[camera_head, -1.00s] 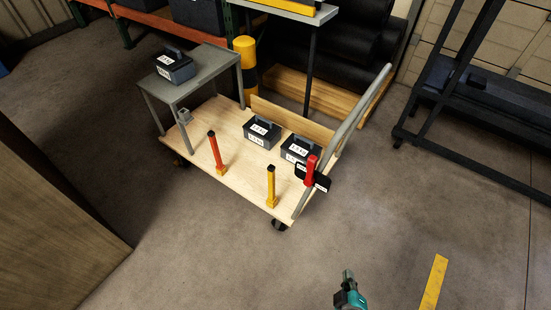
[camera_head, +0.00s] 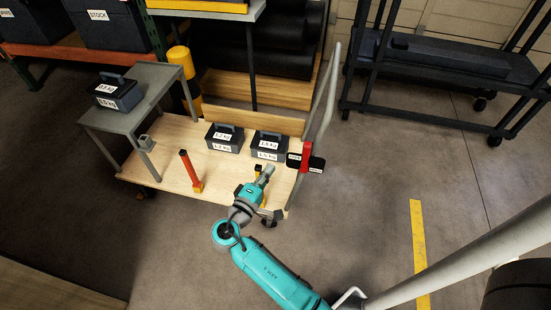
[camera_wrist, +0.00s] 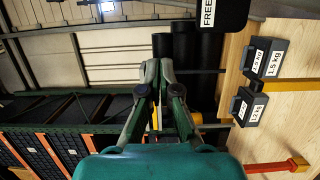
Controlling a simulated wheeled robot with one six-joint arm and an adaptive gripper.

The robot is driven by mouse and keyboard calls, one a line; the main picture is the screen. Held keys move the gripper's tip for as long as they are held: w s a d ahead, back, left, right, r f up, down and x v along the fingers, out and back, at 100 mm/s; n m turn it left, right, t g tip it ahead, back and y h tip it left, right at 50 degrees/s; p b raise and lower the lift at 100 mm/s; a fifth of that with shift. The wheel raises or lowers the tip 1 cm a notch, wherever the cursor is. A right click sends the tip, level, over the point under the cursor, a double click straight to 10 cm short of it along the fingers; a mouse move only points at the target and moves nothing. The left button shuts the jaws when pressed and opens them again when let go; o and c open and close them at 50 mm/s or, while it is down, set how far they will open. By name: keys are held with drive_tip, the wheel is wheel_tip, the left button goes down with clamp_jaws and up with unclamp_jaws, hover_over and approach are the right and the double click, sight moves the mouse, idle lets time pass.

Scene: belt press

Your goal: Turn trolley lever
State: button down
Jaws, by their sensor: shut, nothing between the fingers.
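The trolley (camera_head: 165,160) has a pale wood deck and a grey push handle (camera_head: 325,95) at its right end. A red lever (camera_head: 306,152) stands upright on the handle end, in front of a black label plate (camera_head: 317,163). The plate shows in the wrist view (camera_wrist: 207,14), reading FREE; the red lever does not show there. My gripper (camera_head: 268,170) is over the trolley's front right edge, left of the lever and apart from it. Its fingertips (camera_wrist: 158,66) are together and empty.
Two dark weight boxes (camera_head: 224,138) (camera_head: 268,146) stand on the deck; a third (camera_head: 118,92) is on the grey raised shelf (camera_head: 150,100). A black rack (camera_head: 440,65) is at right. Floor right of the trolley is clear.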

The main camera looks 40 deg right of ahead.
sight(306, 158)
drive_tip(key=d, duration=1.1)
drive_tip(key=shift+w+d, duration=0.2)
drive_tip(key=shift+w, duration=0.15)
drive_tip(key=shift+d, duration=0.1)
